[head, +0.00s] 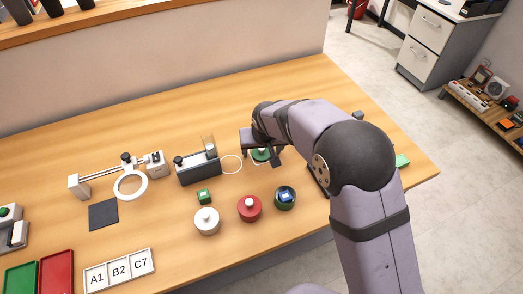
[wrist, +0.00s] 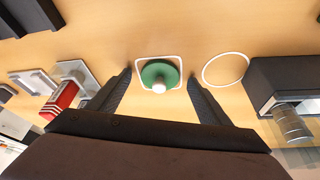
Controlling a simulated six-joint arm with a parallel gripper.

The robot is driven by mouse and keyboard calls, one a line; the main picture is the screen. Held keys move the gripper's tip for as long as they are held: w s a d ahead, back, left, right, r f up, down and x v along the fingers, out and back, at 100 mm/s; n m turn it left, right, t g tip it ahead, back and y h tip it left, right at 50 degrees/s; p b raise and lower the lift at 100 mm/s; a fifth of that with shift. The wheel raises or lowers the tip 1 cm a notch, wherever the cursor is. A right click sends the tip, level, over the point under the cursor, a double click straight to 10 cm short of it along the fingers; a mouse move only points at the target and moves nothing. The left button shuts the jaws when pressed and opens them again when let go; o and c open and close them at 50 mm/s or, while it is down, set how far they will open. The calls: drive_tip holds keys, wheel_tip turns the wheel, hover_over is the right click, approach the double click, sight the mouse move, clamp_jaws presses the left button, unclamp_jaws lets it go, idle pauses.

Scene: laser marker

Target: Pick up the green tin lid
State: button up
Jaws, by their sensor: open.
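The green tin lid (wrist: 160,73) is a round green disc with a pale knob. In the wrist view it lies inside a white rounded-square outline on the wooden table. My gripper (wrist: 160,78) is open, with one dark finger on each side of the lid and the lid between them in the picture. I cannot tell how high the fingers are above the table. In the head view the green lid (head: 261,155) is partly hidden under my gripper (head: 262,160).
A dark device (head: 199,167) stands left of the lid beside a white circle outline (head: 231,164). A white tin (head: 206,221), a red tin (head: 250,208), an open green tin (head: 285,198) and a small green cube (head: 204,196) stand nearer the front.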

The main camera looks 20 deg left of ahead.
drive_tip(key=c, duration=1.1)
drive_tip(key=shift+r, duration=0.15)
wheel_tip(320, 180, up, 10)
drive_tip(key=b, duration=0.2)
drive_tip(key=n+g+y+p, duration=0.2)
drive_tip(key=n+p, duration=0.3)
drive_tip(key=n, duration=0.2)
approach(262, 156)
wheel_tip(262, 156, up, 3)
drive_tip(key=s+d, duration=0.1)
drive_tip(key=d, duration=0.1)
drive_tip(key=s+d+n+g+p, duration=0.1)
drive_tip(key=s+d+n+p, duration=0.1)
drive_tip(key=s+n, duration=0.1)
drive_tip(key=s+d+r+n+g+p, duration=0.1)
drive_tip(key=s+d+n+g+p, duration=0.1)
drive_tip(key=n, duration=0.4)
drive_tip(key=s+d+n+g+h+p, duration=0.1)
drive_tip(key=s+d+n+g+p, duration=0.1)
drive_tip(key=s+d+n+p, duration=0.1)
drive_tip(key=shift+s+r+n+p, duration=0.15)
drive_tip(key=shift+r+n+p, duration=0.1)
drive_tip(key=shift+n, duration=0.3)
drive_tip(key=shift+s+r+n+p, duration=0.15)
drive_tip(key=shift+s+n+p, duration=0.1)
drive_tip(key=shift+n, duration=0.3)
